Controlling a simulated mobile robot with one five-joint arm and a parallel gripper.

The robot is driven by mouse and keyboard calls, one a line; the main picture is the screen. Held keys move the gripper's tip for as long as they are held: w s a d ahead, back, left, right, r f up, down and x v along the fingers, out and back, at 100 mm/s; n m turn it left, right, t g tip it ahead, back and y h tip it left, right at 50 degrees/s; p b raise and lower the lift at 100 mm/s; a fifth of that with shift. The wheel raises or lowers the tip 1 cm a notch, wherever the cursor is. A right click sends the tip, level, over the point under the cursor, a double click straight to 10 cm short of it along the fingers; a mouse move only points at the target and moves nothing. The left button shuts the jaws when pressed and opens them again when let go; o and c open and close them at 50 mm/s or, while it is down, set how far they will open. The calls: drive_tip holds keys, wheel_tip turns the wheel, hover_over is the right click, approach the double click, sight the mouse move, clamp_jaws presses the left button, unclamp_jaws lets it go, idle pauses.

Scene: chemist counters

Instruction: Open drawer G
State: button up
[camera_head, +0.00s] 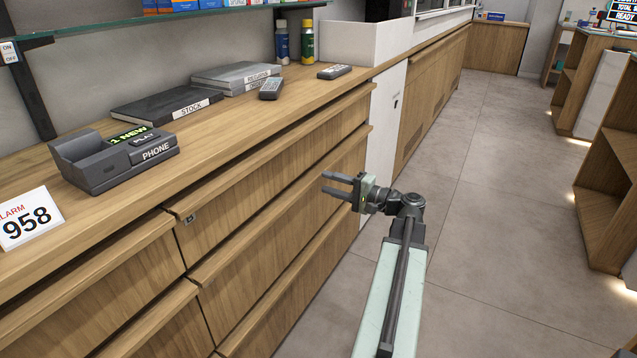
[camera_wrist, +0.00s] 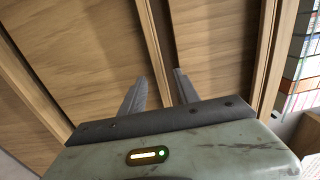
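The counter has wooden drawer fronts in stacked rows, with long ledge-like lips along their tops. All of them look shut. The upper right drawer front (camera_head: 265,185) has a small dark plate or lock (camera_head: 189,218) at its left corner; its marking is too small to read. No letter G is readable, so I cannot tell which drawer is G. My gripper (camera_head: 325,184) is open and empty, in front of the right end of the drawers, fingers pointing left. In the wrist view my gripper (camera_wrist: 162,76) shows parted fingers before a wooden front (camera_wrist: 205,45). Contact cannot be told.
A phone unit (camera_head: 115,160), STOCK binder (camera_head: 165,103), remotes and bottles stand on the countertop. A white panel (camera_head: 385,120) adjoins the drawers at right. The grey floor (camera_head: 490,200) is clear; shelving (camera_head: 610,190) stands on the far right.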

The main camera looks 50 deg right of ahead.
sight(317, 180)
drive_tip(key=x, duration=0.3)
drive_tip(key=shift+w+a, duration=0.15)
drive_tip(key=shift+w, duration=0.1)
clamp_jaws()
idle(1.2)
